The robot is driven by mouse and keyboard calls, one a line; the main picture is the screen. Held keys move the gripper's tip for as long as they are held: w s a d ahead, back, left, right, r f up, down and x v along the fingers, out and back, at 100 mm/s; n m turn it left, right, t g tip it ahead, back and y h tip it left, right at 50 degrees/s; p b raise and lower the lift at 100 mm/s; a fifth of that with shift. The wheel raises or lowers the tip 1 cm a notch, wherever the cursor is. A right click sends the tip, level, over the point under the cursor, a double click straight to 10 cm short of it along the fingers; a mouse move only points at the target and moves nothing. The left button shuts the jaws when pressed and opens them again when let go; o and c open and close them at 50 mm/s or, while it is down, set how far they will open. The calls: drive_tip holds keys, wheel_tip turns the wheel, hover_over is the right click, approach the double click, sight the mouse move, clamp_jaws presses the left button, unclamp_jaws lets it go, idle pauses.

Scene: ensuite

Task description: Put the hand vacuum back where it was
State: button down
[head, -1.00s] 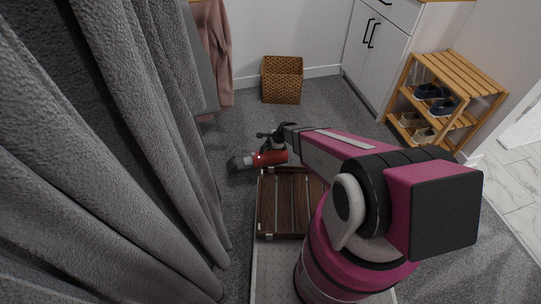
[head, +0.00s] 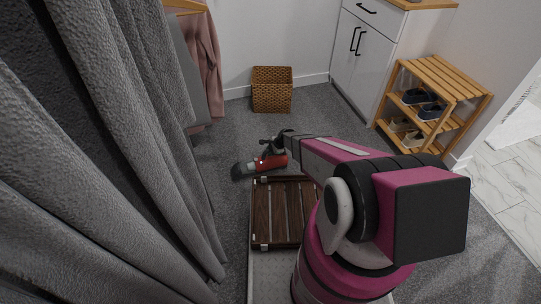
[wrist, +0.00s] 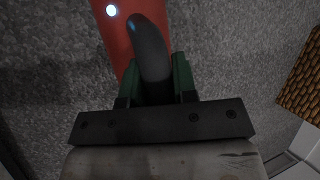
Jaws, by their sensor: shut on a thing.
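The hand vacuum (head: 270,162) has a red body with a dark nozzle end that points left in the head view. My gripper (head: 277,141) is over it, in front of my base and above the grey carpet. In the wrist view the red body (wrist: 118,38) lies beyond the jaws, and its dark curved handle (wrist: 150,50) is between the two green-sided fingers of my gripper (wrist: 155,80). My gripper is shut on the handle. The far end of the vacuum is cut off in the wrist view.
A wooden slatted deck (head: 284,212) lies on my base. A grey curtain (head: 110,170) hangs close on the left. A wicker basket (head: 272,90) stands by the back wall; a shoe rack (head: 436,100) and white cabinet (head: 372,50) stand right. Carpet between is clear.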

drive_tip(key=shift+f, duration=1.4)
drive_tip(key=c, duration=0.9)
unclamp_jaws()
drive_tip(key=s+d+r+n+h, duration=0.2)
drive_tip(key=s+d+r+n, duration=0.2)
drive_tip(key=r, duration=1)
drive_tip(key=s+d+r+n+g+h, duration=0.1)
drive_tip(key=s+d+r+n, duration=0.4)
drive_tip(key=s+r, duration=0.5)
drive_tip(key=s+d+r+n+g+h, duration=0.1)
drive_tip(key=s+d+r+n, duration=0.4)
drive_tip(key=r, duration=1.4)
drive_tip(key=s+d+h, duration=0.1)
drive_tip(key=s+d, duration=0.1)
drive_tip(key=s, duration=0.1)
drive_tip(key=shift+d+h, duration=0.3)
drive_tip(key=shift+d, duration=0.1)
